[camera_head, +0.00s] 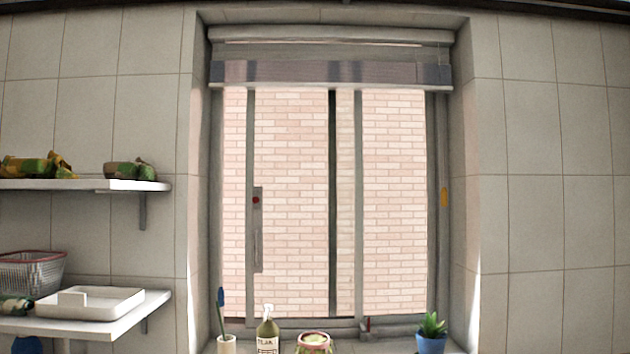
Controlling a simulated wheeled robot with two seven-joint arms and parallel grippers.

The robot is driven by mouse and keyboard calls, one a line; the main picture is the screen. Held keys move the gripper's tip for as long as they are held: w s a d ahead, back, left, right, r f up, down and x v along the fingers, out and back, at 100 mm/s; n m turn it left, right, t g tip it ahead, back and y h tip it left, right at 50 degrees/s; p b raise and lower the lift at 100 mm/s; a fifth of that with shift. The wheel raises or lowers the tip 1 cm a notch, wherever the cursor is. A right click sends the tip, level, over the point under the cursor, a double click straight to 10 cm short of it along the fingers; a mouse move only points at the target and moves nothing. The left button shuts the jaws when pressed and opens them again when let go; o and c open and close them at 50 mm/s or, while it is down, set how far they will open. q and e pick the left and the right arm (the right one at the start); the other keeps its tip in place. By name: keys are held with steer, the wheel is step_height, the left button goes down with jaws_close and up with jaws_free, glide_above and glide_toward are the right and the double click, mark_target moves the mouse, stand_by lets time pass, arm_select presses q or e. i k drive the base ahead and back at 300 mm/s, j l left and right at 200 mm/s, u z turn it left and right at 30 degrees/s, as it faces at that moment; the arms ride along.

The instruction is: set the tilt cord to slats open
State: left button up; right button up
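A window blind (320,72) is gathered into a compact band at the top of the window recess, below a pale headrail (325,35). Its slats are bunched, so their tilt cannot be made out. A small orange piece (444,197) hangs at the right side of the window frame; it may be the end of a cord. The cord itself is too thin to follow clearly. Neither of my grippers shows in this view.
The sill holds a cup with a brush (227,344), a soap bottle (267,333), a jar (314,343) and a potted plant (431,334). Two wall shelves on the left carry a basket (32,272), a white tray (90,303) and other items. The right wall is bare.

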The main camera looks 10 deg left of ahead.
mark_target(444, 198)
steer(key=i+j, duration=0.15)
steer(key=i, duration=0.4)
steer(key=i+j+z, duration=0.1)
steer(key=i, duration=0.45)
steer(key=i+j, duration=0.2)
steer(key=i, duration=0.35)
steer(key=z, duration=0.05)
